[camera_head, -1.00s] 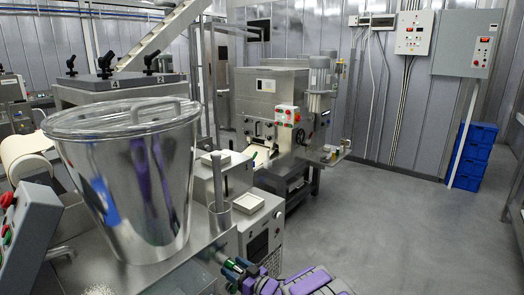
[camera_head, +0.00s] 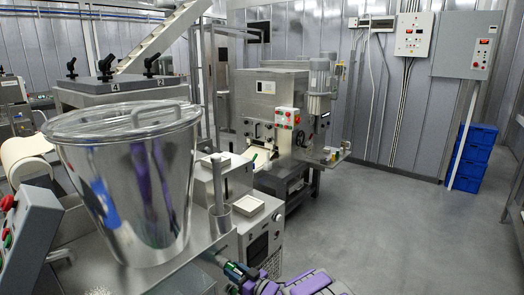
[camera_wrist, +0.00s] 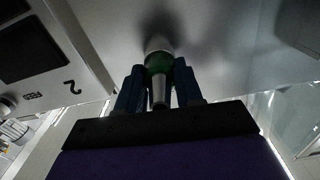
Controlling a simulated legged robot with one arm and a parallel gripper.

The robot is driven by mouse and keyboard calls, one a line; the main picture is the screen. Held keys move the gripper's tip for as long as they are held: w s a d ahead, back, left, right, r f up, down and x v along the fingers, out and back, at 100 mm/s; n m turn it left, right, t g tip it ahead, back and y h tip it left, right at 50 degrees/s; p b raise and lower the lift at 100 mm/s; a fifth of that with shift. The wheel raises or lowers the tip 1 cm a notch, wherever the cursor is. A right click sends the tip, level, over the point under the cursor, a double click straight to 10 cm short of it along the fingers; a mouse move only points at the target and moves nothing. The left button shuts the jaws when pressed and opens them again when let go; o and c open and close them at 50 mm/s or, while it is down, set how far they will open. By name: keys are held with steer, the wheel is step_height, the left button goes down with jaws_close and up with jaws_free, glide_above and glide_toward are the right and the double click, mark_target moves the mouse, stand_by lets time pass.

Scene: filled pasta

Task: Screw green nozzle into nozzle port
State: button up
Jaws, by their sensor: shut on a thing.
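My gripper (camera_head: 228,268) is low in the head view, beside the front machine's metal side. In the wrist view its dark blue fingers (camera_wrist: 158,88) are shut on the green nozzle (camera_wrist: 158,62) from both sides. The nozzle has a green collar, a pale far end and a metallic narrow end between the fingers. The pale end points at the grey metal face and seems to meet it. The nozzle port is hidden behind the nozzle, so I cannot tell how deep the nozzle sits. In the head view the nozzle shows only as a small green patch (camera_head: 234,270).
A large lidded steel bucket (camera_head: 130,190) stands on the machine (camera_head: 205,265) at left. A panel (camera_wrist: 45,50) marked 2 is beside the fingers in the wrist view. Blue crates (camera_head: 472,157) stand at the far right. The floor (camera_head: 400,220) at right is clear.

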jaws_close()
steer(key=p, duration=0.1)
steer(key=m+p, duration=0.1)
steer(key=p, duration=0.1)
steer(key=shift+r+p, duration=0.25)
steer(key=shift+p, duration=0.05)
steer(key=shift+m+p, duration=0.8)
steer(key=shift+p, duration=0.4)
steer(key=m+p, duration=0.4)
steer(key=p, duration=0.3)
steer(key=shift+m, duration=0.3)
steer(key=shift+o, duration=1.7)
jaws_free()
steer(key=shift+f, duration=0.25)
steer(key=o, duration=0.6)
steer(key=shift+b+v, duration=0.65)
steer(key=shift+v, duration=2.85)
